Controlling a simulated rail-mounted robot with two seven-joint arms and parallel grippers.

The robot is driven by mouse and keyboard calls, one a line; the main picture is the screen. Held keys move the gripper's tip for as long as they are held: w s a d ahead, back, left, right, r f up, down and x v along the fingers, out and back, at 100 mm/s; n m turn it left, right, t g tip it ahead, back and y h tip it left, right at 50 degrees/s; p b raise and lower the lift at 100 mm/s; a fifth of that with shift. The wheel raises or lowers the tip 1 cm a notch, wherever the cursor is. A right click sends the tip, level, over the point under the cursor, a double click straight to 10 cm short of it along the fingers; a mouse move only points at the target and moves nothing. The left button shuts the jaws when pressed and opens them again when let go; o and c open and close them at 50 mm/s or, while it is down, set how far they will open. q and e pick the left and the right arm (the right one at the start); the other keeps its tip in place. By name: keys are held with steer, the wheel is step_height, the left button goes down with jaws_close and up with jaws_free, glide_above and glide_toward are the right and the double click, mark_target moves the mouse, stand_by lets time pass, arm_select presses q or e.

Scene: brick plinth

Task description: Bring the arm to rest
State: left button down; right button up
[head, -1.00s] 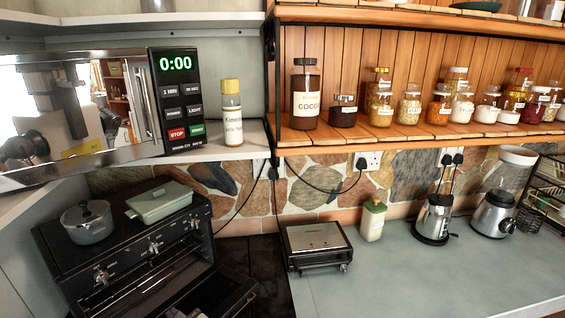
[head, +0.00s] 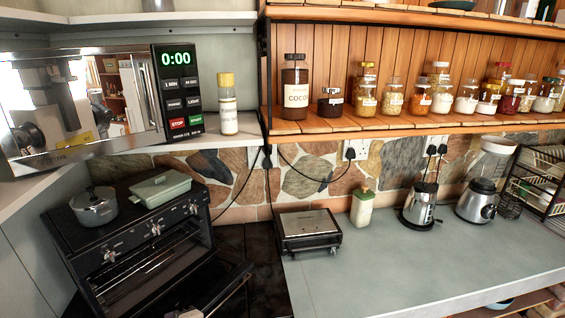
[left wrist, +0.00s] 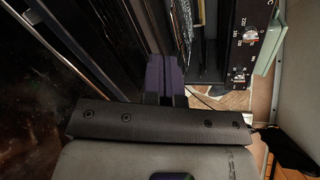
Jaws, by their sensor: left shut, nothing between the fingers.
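My left gripper (left wrist: 165,78) shows in the left wrist view, its dark fingers together with nothing between them. It is close to the black oven (head: 135,245), whose knobbed panel also shows in the left wrist view (left wrist: 245,45). Dark panels and bars run along the left of that view; I cannot tell which part of the oven they are. I cannot tell whether the gripper touches anything. The oven door (head: 225,285) hangs open there.
A grey pot (head: 94,208) and a pale green dish (head: 160,188) stand on the oven. A microwave (head: 85,100) is above it. A sandwich press (head: 308,230), soap bottle (head: 362,207) and blender (head: 480,195) stand on the counter (head: 390,275), whose front is clear.

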arm_select(q)
steer(key=s+d+r+n+t+h+p, duration=0.1)
steer(key=s+d+r+n+h+p, duration=0.2)
steer(key=s+d+r+n+h, duration=0.65)
steer(key=s+a+f+g+h+p, duration=0.1)
steer(key=s+f+g+p, duration=0.1)
steer(key=s, duration=0.8)
steer(key=s+a+f+g+h+p, duration=0.1)
steer(key=s+f+g+p, duration=0.1)
steer(key=s, duration=0.8)
steer(key=s+a+f+n+g+h+p, duration=0.1)
steer(key=s+f+p, duration=0.3)
steer(key=s, duration=0.7)
steer(key=shift+a+f+g+p, duration=0.15)
steer(key=shift+f+g+p, duration=0.2)
steer(key=shift+g+p, duration=0.3)
steer(key=c, duration=1.8)
jaws_free()
